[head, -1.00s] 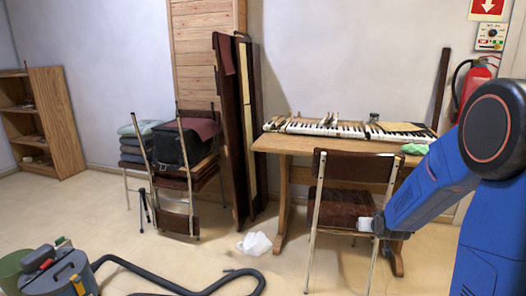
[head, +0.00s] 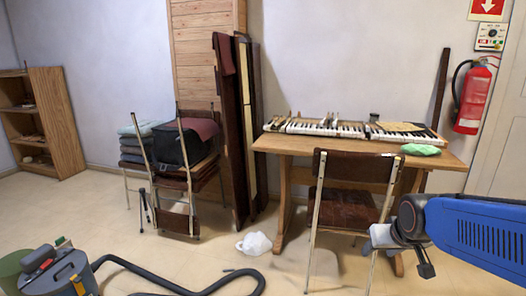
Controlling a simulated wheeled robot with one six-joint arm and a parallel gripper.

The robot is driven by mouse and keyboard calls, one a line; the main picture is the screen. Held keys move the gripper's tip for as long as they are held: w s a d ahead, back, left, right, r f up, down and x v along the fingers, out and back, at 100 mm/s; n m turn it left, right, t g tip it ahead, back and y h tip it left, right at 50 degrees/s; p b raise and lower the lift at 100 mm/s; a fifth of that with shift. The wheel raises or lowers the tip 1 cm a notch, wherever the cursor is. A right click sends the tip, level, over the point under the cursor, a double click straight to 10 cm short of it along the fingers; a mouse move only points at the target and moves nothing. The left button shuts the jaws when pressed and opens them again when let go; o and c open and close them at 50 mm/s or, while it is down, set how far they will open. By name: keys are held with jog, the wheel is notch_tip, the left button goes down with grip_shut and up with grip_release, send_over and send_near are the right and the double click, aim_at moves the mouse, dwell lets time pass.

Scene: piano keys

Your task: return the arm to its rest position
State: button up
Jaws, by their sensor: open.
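My blue arm (head: 485,235) enters from the right edge and reaches left, low in the head view. My gripper (head: 400,250) is at its end, in front of the right side of the brown chair (head: 345,208). The gripper is open and I see nothing held in it. Its fingers are small and partly hard to make out. The piano keys (head: 340,129) lie in rows on the wooden table (head: 290,146), behind and above the gripper in the picture.
A green cloth (head: 421,149) lies at the table's right end. A fire extinguisher (head: 472,98) hangs on the right wall. Stacked chairs (head: 190,175) stand left of centre. A vacuum cleaner (head: 60,275) with its hose (head: 180,285) and a white bag (head: 254,243) are on the floor.

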jog(key=s+a+r+g, duration=0.1)
jog(key=s+a+g, duration=0.1)
jog(key=s, duration=1.5)
jog(key=shift+a+n, duration=0.3)
jog(key=shift+s, duration=0.1)
